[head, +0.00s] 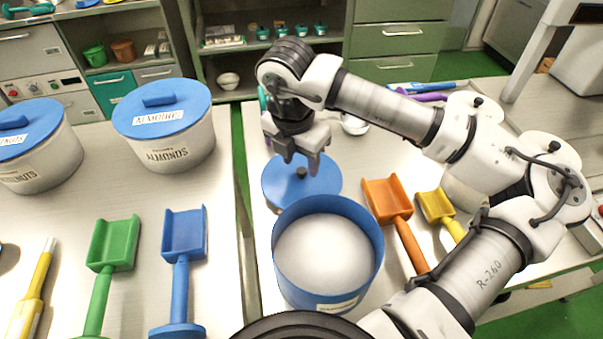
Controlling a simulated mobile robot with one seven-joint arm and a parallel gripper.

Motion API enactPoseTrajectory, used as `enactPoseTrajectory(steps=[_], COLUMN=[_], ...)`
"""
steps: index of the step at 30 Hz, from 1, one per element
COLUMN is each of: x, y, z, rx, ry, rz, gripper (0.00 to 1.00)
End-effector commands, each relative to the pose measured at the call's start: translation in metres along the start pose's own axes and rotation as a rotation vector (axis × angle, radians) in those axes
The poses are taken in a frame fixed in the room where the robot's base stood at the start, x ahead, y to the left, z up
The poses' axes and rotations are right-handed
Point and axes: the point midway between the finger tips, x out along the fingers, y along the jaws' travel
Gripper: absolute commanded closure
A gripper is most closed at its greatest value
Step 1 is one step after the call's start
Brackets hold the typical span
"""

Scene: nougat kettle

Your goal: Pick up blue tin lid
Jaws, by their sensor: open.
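An orange scoop (389,198) and a yellow scoop (437,207) lie right of the tin. Blue and purple tools (420,92) lie at the back. On the left table stand lidded tubs, one marked almonds (178,150), with green (113,248) and blue (184,238) scoops in front.

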Motion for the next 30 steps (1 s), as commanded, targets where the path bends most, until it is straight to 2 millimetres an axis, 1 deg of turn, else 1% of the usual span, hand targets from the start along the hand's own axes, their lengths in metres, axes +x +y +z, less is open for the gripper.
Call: enactPoseTrajectory(steps=[3,6,13,23,24,30], x=[0.014,0.021,0.023,0.022,0.022,0.022], y=[0.000,0.000,0.000,0.000,0.000,0.000], z=[0.000,0.000,0.000,0.000,0.000,0.000], rx=[-0.001,-0.001,-0.001,-0.001,-0.001,-0.001], ry=[0.002,0.000,-0.001,-0.001,-0.001,-0.001], rz=[0.001,0.000,0.000,0.001,0.001,0.001], gripper=[0.55,0.55,0.55,0.98,1.00,1.00])
